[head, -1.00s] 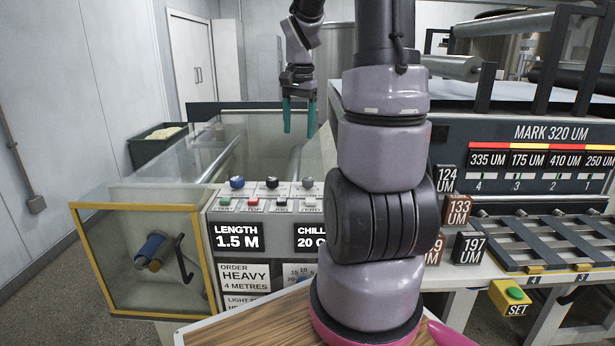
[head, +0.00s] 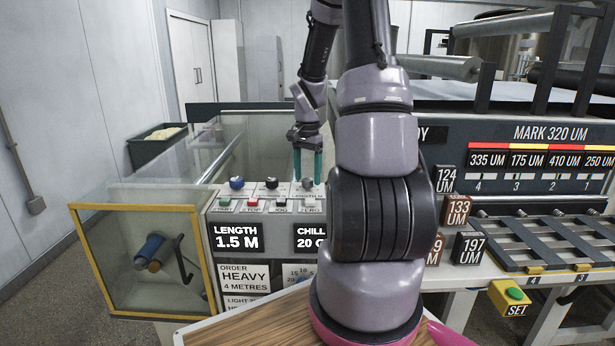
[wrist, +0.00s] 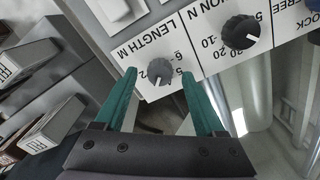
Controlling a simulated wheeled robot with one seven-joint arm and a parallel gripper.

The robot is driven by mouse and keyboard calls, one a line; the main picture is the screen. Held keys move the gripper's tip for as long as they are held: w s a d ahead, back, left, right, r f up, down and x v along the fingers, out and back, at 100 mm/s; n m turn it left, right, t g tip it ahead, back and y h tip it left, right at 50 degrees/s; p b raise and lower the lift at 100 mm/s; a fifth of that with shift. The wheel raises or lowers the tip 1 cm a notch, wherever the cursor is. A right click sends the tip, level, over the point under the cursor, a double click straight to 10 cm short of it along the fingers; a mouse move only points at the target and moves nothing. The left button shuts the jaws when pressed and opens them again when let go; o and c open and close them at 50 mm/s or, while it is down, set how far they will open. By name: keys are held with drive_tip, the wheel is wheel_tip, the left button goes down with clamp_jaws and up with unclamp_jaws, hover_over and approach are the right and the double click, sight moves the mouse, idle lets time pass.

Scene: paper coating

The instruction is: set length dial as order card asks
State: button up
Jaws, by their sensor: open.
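The grey length dial (head: 307,183) sits on top of the control box. In the wrist view the dial (wrist: 159,70) is marked "LENGTH M" and its white pointer shows, with numbers around it. My gripper (head: 307,162) points down over it with teal fingers. In the wrist view the fingers are open, one on each side of the dial; I cannot tell whether they touch it. The length display (head: 237,237) reads 1.5 M. The order card (head: 244,278) reads "HEAVY, 4 METRES".
A black tension dial (head: 271,183) and a blue knob (head: 237,182) stand left of the length dial. A row of small buttons (head: 252,207) lies in front. The glass-sided tank (head: 250,145) is behind. Marked blocks (head: 457,210) stand to the right.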

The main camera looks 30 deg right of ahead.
drive_tip(key=shift+f, duration=0.4)
clamp_jaws()
drive_tip(key=n, duration=0.4)
drive_tip(key=shift+n, duration=2.3)
